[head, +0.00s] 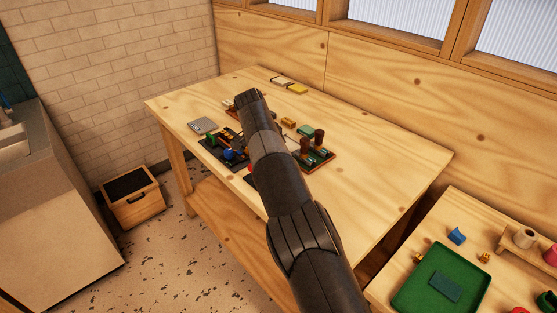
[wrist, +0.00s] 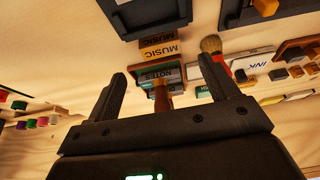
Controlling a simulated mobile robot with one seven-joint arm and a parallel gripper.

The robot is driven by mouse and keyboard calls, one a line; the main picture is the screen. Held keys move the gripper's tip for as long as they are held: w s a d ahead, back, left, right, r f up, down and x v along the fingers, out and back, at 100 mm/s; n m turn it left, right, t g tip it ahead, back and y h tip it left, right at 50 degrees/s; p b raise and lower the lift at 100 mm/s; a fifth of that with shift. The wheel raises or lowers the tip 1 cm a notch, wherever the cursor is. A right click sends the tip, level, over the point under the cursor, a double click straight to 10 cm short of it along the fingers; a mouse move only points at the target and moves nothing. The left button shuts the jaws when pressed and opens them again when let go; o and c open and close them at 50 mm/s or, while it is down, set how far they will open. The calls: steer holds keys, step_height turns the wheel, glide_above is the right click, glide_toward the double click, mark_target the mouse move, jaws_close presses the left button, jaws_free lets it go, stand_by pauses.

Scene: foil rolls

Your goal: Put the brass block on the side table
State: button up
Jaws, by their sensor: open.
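A small yellow-brown block (head: 288,122) lies on the large wooden table, right of my arm; it may be the brass block, but I cannot be sure. The side table (head: 385,284) appears to be the wooden one at the lower right. My gripper (wrist: 164,84) is open in the wrist view, its two dark fingers apart. A brown wooden handle (wrist: 161,98) shows between the fingers, with no visible grip on it. A tan block marked MUSIC (wrist: 159,49) lies beyond the fingers. In the head view my arm hides the gripper and part of the table.
Dark trays with small items (head: 222,152) and a rack with brown cylinders (head: 318,155) crowd the large table. Its right part is clear. A green tray (head: 408,295), a blue piece (head: 456,236) and several small items occupy the side table. A red-handled brush (wrist: 213,47) is near my right finger.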

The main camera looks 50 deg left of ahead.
steer(key=shift+v, duration=2.4)
steer(key=w+d+r, duration=0.5)
steer(key=w+d, duration=0.1)
steer(key=d, duration=0.3)
steer(key=w+d+r+m+g, duration=0.1)
steer(key=w+d+r, duration=0.45)
steer(key=d, duration=0.35)
steer(key=w+d+r, duration=0.4)
steer(key=w+d, duration=0.2)
steer(key=d, duration=0.3)
steer(key=d+r+y, duration=0.1)
steer(key=d+r, duration=0.3)
steer(key=d, duration=1)
steer(key=s+d+r, duration=0.1)
steer(key=s+d, duration=0.5)
steer(key=d, duration=0.5)
steer(key=s+d, duration=0.5)
steer(key=d, duration=0.5)
steer(key=s+d+f, duration=0.3)
steer(key=s, duration=0.3)
steer(key=s+d+f+t, duration=0.1)
steer(key=s+d+f, duration=0.3)
steer(key=s, duration=0.2)
steer(key=s+d+f+n+t+h, duration=0.1)
steer(key=s+d+f, duration=0.2)
steer(key=s, duration=0.4)
steer(key=shift+d+f, duration=0.2)
steer(key=shift+d, duration=0.55)
